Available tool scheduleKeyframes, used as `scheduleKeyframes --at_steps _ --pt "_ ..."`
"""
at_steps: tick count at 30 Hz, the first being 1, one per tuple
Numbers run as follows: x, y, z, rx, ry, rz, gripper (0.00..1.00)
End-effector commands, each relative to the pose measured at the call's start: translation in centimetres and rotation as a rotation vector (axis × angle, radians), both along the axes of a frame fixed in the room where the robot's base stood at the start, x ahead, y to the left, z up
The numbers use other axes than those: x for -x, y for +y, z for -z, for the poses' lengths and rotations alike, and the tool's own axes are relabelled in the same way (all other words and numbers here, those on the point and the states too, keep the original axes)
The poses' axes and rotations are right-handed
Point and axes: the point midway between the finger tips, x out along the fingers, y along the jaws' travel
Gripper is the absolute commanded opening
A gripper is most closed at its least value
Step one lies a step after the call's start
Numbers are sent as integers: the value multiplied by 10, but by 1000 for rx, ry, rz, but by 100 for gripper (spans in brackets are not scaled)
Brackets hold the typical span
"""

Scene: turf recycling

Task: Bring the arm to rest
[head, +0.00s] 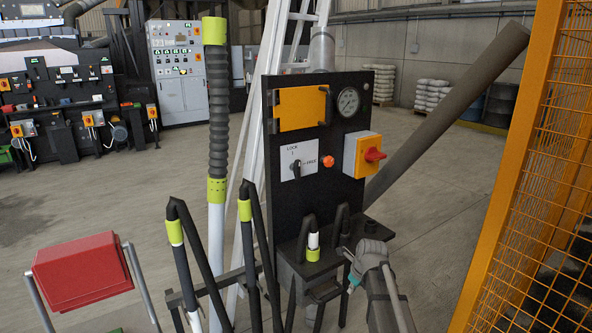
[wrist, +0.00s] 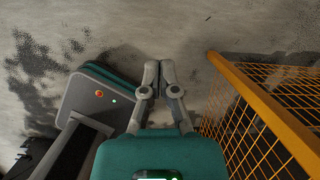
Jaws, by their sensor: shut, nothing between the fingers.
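My gripper (wrist: 159,68) shows in the wrist view with its two grey fingers close together and pointing away from the camera. It is shut and holds nothing. Bare concrete floor lies beyond the fingertips. An orange mesh fence (wrist: 262,95) stands to the right of the fingers, apart from them. In the head view, part of my arm shows at the lower right, in front of a black control panel (head: 334,195). I cannot make out the fingers there.
The orange fence (head: 540,150) fills the right side of the head view. The panel carries a gauge (head: 348,102) and a red switch (head: 373,154). Black levers with lime bands stand left of it. A red box (head: 83,272) is at lower left. Open floor (head: 440,150) lies behind.

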Motion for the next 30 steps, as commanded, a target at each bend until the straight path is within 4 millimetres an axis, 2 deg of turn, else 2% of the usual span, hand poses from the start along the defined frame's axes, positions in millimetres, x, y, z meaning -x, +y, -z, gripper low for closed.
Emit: scheduleKeyframes --at_steps 8,30 --pt "28 6 -11 93 -14 -323 0" --pt "111 21 -41 314 -42 -1420 0"
